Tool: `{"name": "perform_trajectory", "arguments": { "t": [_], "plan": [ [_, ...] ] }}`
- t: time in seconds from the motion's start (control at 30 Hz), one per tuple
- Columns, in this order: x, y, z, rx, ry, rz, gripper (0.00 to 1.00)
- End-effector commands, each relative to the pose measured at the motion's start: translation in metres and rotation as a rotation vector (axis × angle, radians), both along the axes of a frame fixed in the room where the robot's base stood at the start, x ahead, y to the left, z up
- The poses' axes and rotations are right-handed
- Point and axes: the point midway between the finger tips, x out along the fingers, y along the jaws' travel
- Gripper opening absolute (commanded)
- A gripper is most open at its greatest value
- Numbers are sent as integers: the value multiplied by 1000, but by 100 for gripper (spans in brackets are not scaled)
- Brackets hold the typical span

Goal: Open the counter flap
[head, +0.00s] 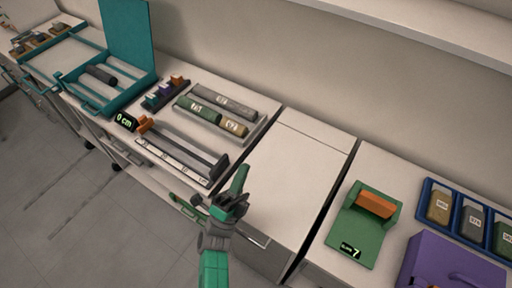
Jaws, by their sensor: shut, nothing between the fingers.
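The counter flap (292,180) is a pale panel between the left and right counters. It lies flat, about level with them, with dark gaps along its sides and a seam near its back. A metal bar handle (255,236) shows at its front edge. My gripper (238,188) is shut and empty, by the flap's front left corner and just left of the handle. It covers part of that corner. I cannot tell whether it touches the flap.
The left counter holds a slide rail with a black end block (219,166), labelled cylinders (208,108) and an open teal case (108,85). The right counter holds a green scale (355,233), a blue tray (427,212) and a purple box (450,265). Open floor (60,215) lies in front.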

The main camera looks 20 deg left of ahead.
Motion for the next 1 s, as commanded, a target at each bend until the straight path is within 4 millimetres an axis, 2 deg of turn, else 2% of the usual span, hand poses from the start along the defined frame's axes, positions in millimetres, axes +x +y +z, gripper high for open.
{"name": "perform_trajectory", "arguments": {
  "t": [0.2,0.5,0.7,1.0],
  "plan": [
    [30,-11,37,0,-5,-4,0],
    [69,-24,80,0,-4,-4,0],
    [82,-28,93,-1,-4,-4,0],
    [84,-29,94,-2,-2,-3,0]
  ]
}}
